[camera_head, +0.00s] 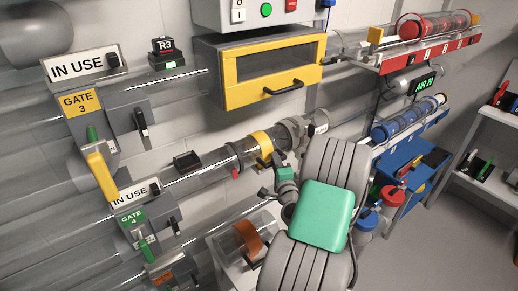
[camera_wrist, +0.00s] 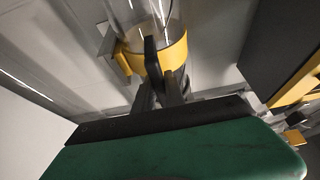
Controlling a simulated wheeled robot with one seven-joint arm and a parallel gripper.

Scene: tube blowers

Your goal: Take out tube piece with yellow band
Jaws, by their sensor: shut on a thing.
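The tube piece with the yellow band (camera_head: 261,142) is a clear piece in the middle pipe line. It sits between a dark collar on its left and a grey clamp on its right. My gripper (camera_head: 268,165) is at the band's lower side. The exact contact is partly hidden.
A yellow-framed box (camera_head: 260,70) with a black handle is above. Gate 3 (camera_head: 85,125) and Gate 4 (camera_head: 135,225) stand left with IN USE signs. A tube with an orange band (camera_head: 247,238) lies below. Racks with red (camera_head: 430,50) and blue (camera_head: 408,122) fittings are right.

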